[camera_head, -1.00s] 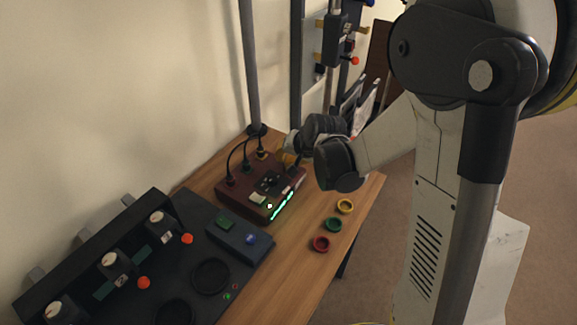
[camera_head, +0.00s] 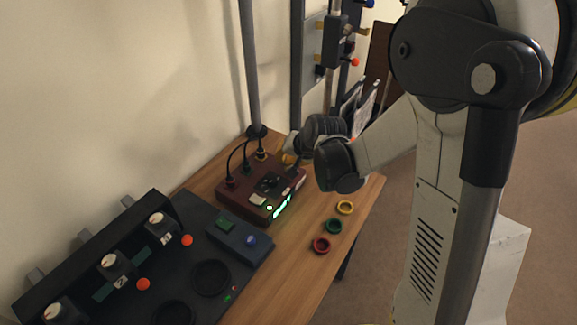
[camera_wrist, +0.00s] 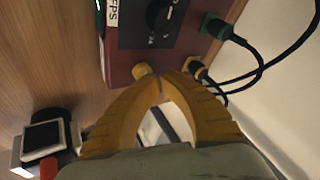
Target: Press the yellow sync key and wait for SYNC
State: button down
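A dark red box (camera_head: 238,200) with a dial, a pale button and a lit green display (camera_head: 282,207) sits on the wooden bench; the display text is too small to read. The wrist view shows the box's edge close up (camera_wrist: 119,66). A small yellow key (camera_wrist: 141,71) shows at that edge, right beside my fingertips; I cannot tell whether they touch it. My gripper (camera_wrist: 160,78) has its yellow fingers together at the tips, with nothing visible between them. In the head view, my wrist hides much of the gripper at the box's far right side.
Cables with green (camera_wrist: 215,27) and yellow (camera_wrist: 197,68) plugs leave the box near my fingers. Yellow, green and red rings (camera_head: 321,244) lie on the bench at right. A dark panel with knobs (camera_head: 110,262) stands at left. A post rises behind the box.

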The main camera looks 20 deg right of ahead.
jog(key=shift+r, duration=0.5)
jog(key=shift+r+p, duration=2.15)
jog(key=shift+r, duration=0.35)
jog(key=shift+s+r, duration=0.2)
jog(key=shift+r, duration=0.1)
jog(key=s+r+n+h, duration=0.1)
jog(key=s+r+n, duration=0.2)
jog(key=s, duration=0.9)
jog(key=s+r+n+h, duration=0.1)
jog(key=s+r+n, duration=0.1)
jog(key=s+r, duration=0.6)
jog(key=s, duration=0.4)
jog(key=shift+s+d+n, duration=0.2)
jog(key=shift+d+n, duration=0.15)
jog(key=shift+n, duration=0.05)
